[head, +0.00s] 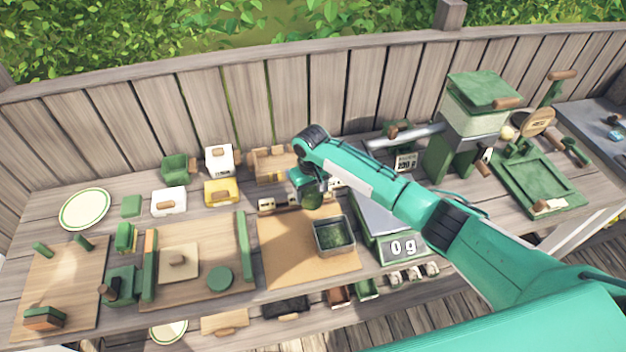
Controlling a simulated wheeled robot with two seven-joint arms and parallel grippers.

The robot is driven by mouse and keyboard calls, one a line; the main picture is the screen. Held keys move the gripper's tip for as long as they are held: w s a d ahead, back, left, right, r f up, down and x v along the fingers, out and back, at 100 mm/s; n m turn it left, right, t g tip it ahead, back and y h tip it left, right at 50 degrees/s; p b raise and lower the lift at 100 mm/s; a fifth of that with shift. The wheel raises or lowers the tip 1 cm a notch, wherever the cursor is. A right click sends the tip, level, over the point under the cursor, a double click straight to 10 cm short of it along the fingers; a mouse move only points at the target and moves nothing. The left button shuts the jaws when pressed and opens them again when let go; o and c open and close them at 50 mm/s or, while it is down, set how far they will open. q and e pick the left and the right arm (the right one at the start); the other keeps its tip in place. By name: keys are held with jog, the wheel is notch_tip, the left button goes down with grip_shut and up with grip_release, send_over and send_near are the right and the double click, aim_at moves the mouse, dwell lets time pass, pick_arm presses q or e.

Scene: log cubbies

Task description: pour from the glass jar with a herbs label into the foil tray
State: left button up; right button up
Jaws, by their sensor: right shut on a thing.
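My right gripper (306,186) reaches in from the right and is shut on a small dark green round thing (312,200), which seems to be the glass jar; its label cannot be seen. The gripper and arm cover much of it, so its tilt is hard to tell. The foil tray (349,249), a grey square open tray, sits on a tan board just below and right of the held jar in the picture. Dark green stuff shows inside the tray. My left gripper is not in view.
A scale (403,248) reading 0 g stands right of the tray, partly under my arm. A green-topped machine (478,115) stands at the back right. Small boxes, including a yellow one (221,192), stand behind at the left. The tan board (285,262) is bare left of the tray.

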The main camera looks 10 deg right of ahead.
aim_at(320, 199)
jog(key=shift+f, duration=0.2)
jog(key=shift+d+f, duration=0.15)
jog(key=shift+f, duration=0.55)
jog(key=shift+s+d, duration=0.15)
jog(key=shift+s+t, duration=0.15)
jog(key=shift+t, duration=0.25)
jog(key=shift+s+d+r+t+y, duration=0.2)
jog(key=shift+s+t+y, duration=0.2)
jog(key=shift+t, duration=0.15)
jog(key=shift+s+d+r+t+y, duration=0.1)
jog(key=shift+s+r+t+y, duration=0.1)
jog(key=shift+s+t+y, duration=0.3)
jog(key=shift+w+r+t, duration=0.1)
jog(key=shift+w+t, duration=0.05)
jog(key=shift+t, duration=0.2)
jog(key=shift+f+b, duration=0.25)
jog(key=shift+b, duration=0.5)
jog(key=shift+s+d+r+t+b, duration=0.2)
jog(key=shift+s+t+b, duration=0.2)
jog(key=shift+b, duration=0.2)
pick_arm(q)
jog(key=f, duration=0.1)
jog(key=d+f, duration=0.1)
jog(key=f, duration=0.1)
pick_arm(e)
jog(key=shift+y, duration=0.3)
